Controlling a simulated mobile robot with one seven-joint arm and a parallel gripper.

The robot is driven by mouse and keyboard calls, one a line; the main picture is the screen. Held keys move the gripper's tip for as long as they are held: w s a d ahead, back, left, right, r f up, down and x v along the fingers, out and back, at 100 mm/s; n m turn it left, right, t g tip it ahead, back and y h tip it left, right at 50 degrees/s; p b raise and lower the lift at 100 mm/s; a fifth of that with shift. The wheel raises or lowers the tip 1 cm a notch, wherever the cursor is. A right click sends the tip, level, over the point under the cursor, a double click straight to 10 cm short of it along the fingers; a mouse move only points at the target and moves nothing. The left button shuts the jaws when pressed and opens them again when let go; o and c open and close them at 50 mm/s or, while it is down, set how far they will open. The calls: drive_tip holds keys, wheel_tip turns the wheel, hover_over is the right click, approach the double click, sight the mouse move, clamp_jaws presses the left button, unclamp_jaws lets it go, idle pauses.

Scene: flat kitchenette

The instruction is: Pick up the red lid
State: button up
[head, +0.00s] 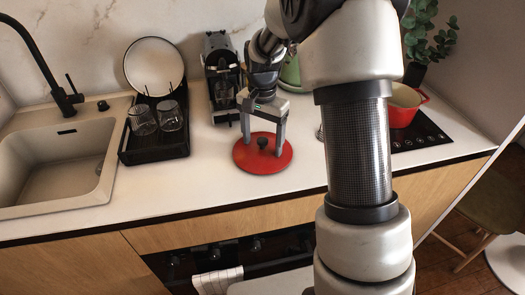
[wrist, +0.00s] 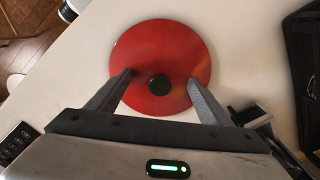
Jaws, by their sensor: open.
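The red lid (head: 247,158) is a flat round disc with a black knob (head: 262,143) in its middle. It lies on the white countertop, near the front edge. It also shows in the wrist view (wrist: 160,48), with its knob (wrist: 159,84) between the finger lines. My gripper (head: 263,148) is open above the lid, one finger on each side of the knob. In the wrist view my gripper (wrist: 160,80) has its fingers spread wide over the lid, with nothing between them but the knob. I cannot tell exactly how high the fingertips are above the lid.
A black dish rack (head: 155,150) with two glasses and a plate stands left of the lid. A coffee machine (head: 221,80) is behind it. A red pot (head: 404,105) sits on the black hob (head: 425,135) at right. The sink (head: 60,165) is far left. Counter around the lid is clear.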

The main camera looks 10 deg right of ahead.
drive_tip(key=shift+s, duration=0.1)
clamp_jaws()
idle(0.3)
